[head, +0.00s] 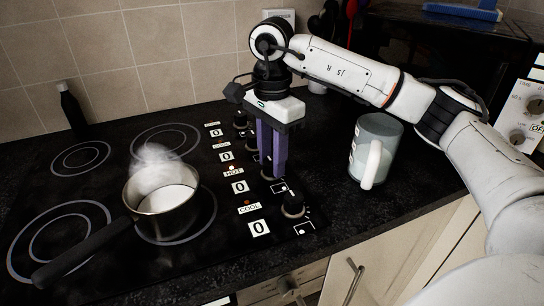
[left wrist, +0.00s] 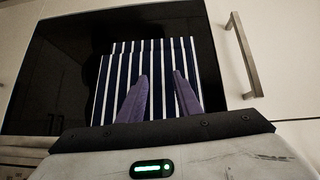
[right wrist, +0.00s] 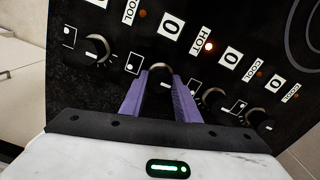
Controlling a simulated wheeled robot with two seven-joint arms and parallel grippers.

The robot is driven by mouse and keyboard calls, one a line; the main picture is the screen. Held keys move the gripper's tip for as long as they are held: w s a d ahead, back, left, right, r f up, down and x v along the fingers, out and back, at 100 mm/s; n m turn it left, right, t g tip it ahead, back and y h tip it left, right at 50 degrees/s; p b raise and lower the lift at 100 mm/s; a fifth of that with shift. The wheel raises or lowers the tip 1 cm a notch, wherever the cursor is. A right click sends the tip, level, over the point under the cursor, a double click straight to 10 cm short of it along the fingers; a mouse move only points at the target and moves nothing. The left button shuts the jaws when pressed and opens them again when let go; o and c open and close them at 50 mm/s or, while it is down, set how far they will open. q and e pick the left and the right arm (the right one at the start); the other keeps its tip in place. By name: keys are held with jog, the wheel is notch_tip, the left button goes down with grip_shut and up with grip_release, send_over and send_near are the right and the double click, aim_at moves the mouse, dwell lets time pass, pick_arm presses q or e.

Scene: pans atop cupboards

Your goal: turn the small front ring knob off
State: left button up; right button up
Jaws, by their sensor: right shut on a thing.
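My right gripper (head: 273,172) reaches down to the row of knobs and is shut on the second knob from the front. In the right wrist view, this knob (right wrist: 160,74) shows between the purple fingers. A lit light and the label HOT (right wrist: 204,40) are near it. The front knob (head: 293,205) stands free beside the gripper. The displays beside the knobs read 0. A steaming pan (head: 165,213) stands on the front ring nearest the knobs. My left gripper (left wrist: 161,76) is open and empty, in front of a striped cloth (left wrist: 150,55).
A glass jug (head: 388,135) with pale content stands on the worktop right of my right gripper. The pan's dark handle (head: 80,255) points to the front left. A dark bottle (head: 72,108) stands at the back left. Two more knobs (right wrist: 213,97) (right wrist: 259,119) lie beyond the held one.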

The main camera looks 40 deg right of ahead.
dwell(0.3)
jog(key=o, duration=1.1)
jog(key=shift+c, duration=0.2)
notch_tip(320, 180, up, 10)
jog(key=p, duration=0.1)
jog(key=shift+r, duration=0.2)
